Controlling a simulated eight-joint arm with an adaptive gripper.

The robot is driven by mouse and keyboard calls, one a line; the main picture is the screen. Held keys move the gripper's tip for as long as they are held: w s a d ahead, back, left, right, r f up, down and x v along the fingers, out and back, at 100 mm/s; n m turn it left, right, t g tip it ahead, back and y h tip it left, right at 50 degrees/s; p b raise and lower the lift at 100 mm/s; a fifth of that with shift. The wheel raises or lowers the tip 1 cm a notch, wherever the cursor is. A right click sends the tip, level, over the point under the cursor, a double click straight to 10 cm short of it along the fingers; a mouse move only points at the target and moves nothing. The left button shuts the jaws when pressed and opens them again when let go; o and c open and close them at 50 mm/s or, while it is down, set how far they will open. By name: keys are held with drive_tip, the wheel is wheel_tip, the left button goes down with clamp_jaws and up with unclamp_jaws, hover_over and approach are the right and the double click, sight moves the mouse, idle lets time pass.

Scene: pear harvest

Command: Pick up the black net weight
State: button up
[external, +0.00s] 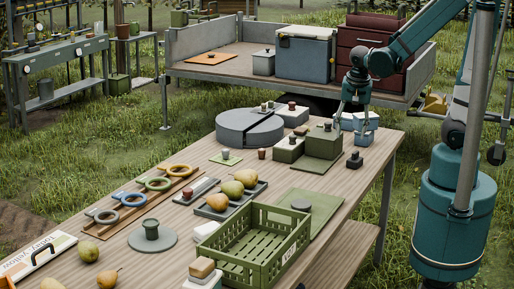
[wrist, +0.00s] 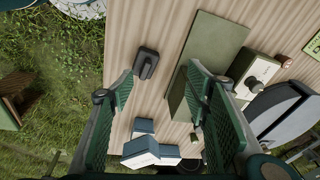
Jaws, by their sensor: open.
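The black net weight (external: 354,160) is a small dark block with a raised grip on top. It sits upright on the wooden table near its right edge in the external view. In the wrist view the black net weight (wrist: 146,64) lies above the space between the fingertips, nearer the left finger. My gripper (external: 352,108) hangs above the table just behind the weight, pointing down. In the wrist view my gripper (wrist: 163,88) has its green fingers wide apart with nothing between them. The gripper and weight are apart.
A green lidded box (external: 324,142) stands just left of the weight. Blue boxes (external: 364,138) stand behind it, below my gripper; they also show in the wrist view (wrist: 150,150). A green crate (external: 232,247) is nearer the camera. Bare wood lies in front of the weight.

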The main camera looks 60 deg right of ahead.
sight(355, 152)
drive_tip(key=shift+s+d+f+m+g, duration=0.25)
drive_tip(key=shift+d+f+m, duration=0.25)
drive_tip(key=shift+f+m, duration=0.35)
drive_tip(key=shift+s+d+f+m+g, duration=0.15)
drive_tip(key=shift+d+f+m+g, duration=0.15)
drive_tip(key=shift+d+f+m, duration=0.45)
drive_tip(key=shift+s+d+f+m+g, duration=0.25)
drive_tip(key=shift+f+m, duration=0.35)
drive_tip(key=shift+f, duration=0.5)
drive_tip(key=shift+d+f+b, duration=0.15)
drive_tip(key=shift+f+b, duration=0.4)
drive_tip(key=shift+f, duration=0.7)
drive_tip(key=shift+f, duration=0.15)
drive_tip(key=shift+w+d+f+b, duration=0.1)
drive_tip(key=shift+d+f+b, duration=0.2)
drive_tip(key=shift+f, duration=0.5)
drive_tip(key=shift+s+d+f+b, duration=0.1)
drive_tip(key=shift+f+b, duration=0.25)
drive_tip(key=shift+f, duration=0.45)
drive_tip(key=shift+w+d+f+b, duration=0.1)
drive_tip(key=shift+d+f+b, duration=0.2)
drive_tip(key=shift+f, duration=0.5)
drive_tip(key=shift+a, duration=0.1)
drive_tip(key=c, duration=1.2)
drive_tip(key=shift+o, duration=0.2)
drive_tip(key=shift+r, duration=0.1)
